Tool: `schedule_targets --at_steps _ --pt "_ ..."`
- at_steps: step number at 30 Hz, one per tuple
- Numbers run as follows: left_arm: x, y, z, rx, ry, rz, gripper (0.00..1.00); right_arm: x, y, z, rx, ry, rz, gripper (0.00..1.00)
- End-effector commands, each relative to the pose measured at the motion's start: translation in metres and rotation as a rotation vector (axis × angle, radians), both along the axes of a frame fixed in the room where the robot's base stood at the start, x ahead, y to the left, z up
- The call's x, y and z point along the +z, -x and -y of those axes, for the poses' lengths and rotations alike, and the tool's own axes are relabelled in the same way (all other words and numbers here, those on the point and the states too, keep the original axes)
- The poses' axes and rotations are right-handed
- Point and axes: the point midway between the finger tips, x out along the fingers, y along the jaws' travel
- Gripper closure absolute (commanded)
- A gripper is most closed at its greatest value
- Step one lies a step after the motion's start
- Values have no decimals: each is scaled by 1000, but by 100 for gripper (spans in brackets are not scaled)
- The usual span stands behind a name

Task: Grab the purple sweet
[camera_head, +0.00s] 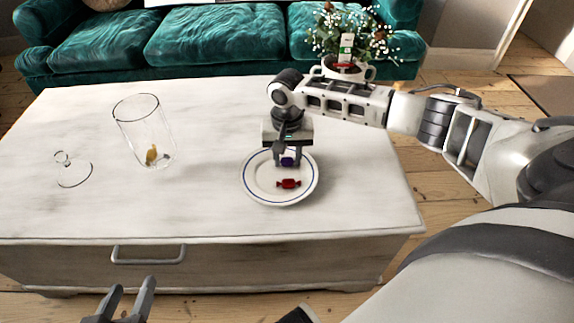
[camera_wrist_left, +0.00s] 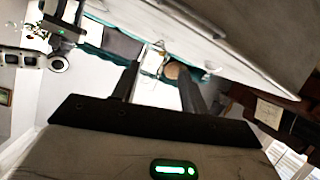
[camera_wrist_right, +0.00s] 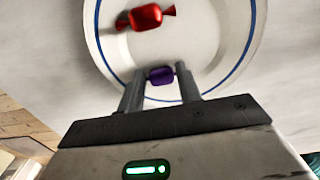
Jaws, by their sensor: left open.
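The purple sweet (camera_head: 288,161) is at the back part of the white plate (camera_head: 255,188) on the coffee table. My right gripper (camera_head: 288,163) points down over the plate, with its fingertips on either side of the sweet. In the right wrist view the purple sweet (camera_wrist_right: 160,76) sits between the two fingertips (camera_wrist_right: 160,80), very close to both. I cannot tell whether they press on it. My left gripper (camera_head: 128,300) is open and empty, low in front of the table; its spread fingers show in the left wrist view (camera_wrist_left: 160,75).
A red sweet (camera_head: 289,184) lies on the plate just in front of the purple one. A clear glass jar (camera_head: 143,125) with a yellow sweet (camera_head: 152,157) stands to the left, its glass lid (camera_head: 73,170) further left. A flower pot (camera_head: 347,72) stands at the back.

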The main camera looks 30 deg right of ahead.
Motion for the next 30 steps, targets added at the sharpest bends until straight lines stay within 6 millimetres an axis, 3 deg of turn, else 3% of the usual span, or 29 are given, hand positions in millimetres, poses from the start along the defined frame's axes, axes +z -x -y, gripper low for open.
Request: schedule_targets --at_steps 6,9,22,30 --pt "3 3 3 -11 3 3 56 -1 0 0 0 -1 1 68" --pt "1 4 3 -11 2 1 56 -1 0 0 0 -1 1 93" --pt "1 3 0 -7 -5 -6 56 3 0 0 0 0 1 93" --pt "-6 4 -5 5 -40 -90 56 39 0 -1 1 -3 2 93"
